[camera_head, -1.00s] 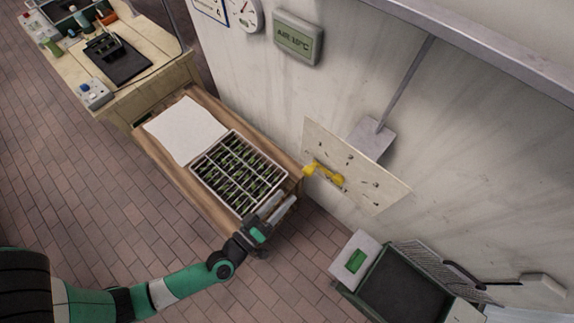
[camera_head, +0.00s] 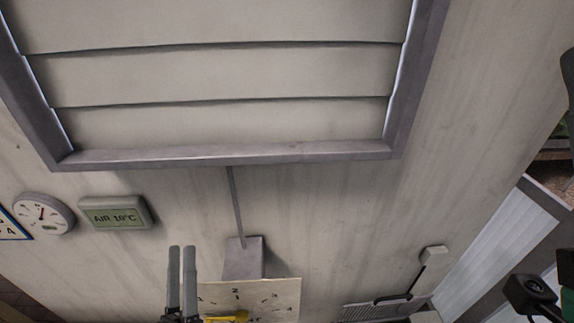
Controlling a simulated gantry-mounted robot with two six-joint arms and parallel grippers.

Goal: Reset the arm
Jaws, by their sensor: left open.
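My left gripper (camera_head: 182,252) stands at the bottom edge, left of the middle, with its two grey fingers pointing up the picture. A narrow gap shows between them; it is open with nothing in it. Its arm is cut off by the bottom edge. It overlaps the left side of the pale dial panel (camera_head: 270,295), in front of the wall. A yellow handle (camera_head: 228,318) on the panel shows just right of the fingers, partly cut off. Dark and green parts at the lower right edge look like my right arm; no right fingers show.
A shuttered window (camera_head: 220,75) with a grey frame fills the upper wall. A grey box (camera_head: 243,258) with a conduit, an AIR 10°C display (camera_head: 114,214) and a round gauge (camera_head: 43,214) are on the wall. A white switch box (camera_head: 434,257) is at right.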

